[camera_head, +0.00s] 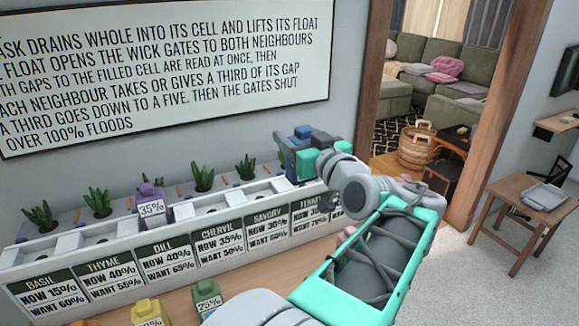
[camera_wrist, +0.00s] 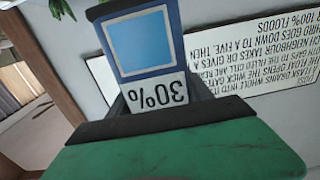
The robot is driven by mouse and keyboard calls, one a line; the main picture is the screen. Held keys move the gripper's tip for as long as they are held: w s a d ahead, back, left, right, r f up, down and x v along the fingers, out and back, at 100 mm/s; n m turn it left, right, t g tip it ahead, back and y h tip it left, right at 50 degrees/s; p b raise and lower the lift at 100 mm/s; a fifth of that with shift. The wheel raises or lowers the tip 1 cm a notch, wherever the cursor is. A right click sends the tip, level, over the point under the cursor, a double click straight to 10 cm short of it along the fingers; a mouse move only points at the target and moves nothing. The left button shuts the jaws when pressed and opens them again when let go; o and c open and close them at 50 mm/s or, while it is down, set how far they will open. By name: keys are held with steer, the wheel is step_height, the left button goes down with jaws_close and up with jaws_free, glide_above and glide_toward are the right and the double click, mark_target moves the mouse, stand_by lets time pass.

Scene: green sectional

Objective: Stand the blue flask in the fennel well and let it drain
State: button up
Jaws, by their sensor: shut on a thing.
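The blue flask (camera_head: 302,131) is in my gripper (camera_head: 300,152), near the right part of the planter row. In the wrist view the blue flask (camera_wrist: 150,45) shows a light blue face and an upside-down 30% label, beyond the green and black gripper part (camera_wrist: 180,150). The fennel panel (camera_head: 308,207) is on the planter front, below and close to the gripper; its text is partly unreadable. The fennel well is largely hidden behind my gripper and arm. I cannot tell whether the flask's base touches the well or hangs above it.
The white planter (camera_head: 130,246) has panels for basil, thyme, dill, chervil and savory, with plants behind. A purple 35% flask (camera_head: 151,207) stands around the dill cell. A yellow flask (camera_head: 147,312) and a green 25% flask (camera_head: 207,298) stand in front. A rules board (camera_head: 165,70) hangs above.

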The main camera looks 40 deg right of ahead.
steer(key=shift+h, duration=0.3)
steer(key=w+d+f+p, duration=0.1)
steer(key=w+d+f, duration=0.2)
steer(key=f, duration=0.1)
steer(key=w+d+f+p, duration=0.2)
steer(key=w+d+f, duration=0.1)
steer(key=d+f, duration=0.1)
steer(key=w+d+f+p, duration=0.1)
steer(key=w+d+f, duration=0.2)
steer(key=d+f, duration=0.1)
steer(key=shift+w, duration=0.2)
steer(key=shift+a, duration=0.1)
steer(key=shift+f, duration=0.2)
steer(key=o, duration=1.6)
steer(key=shift+c, duration=0.2)
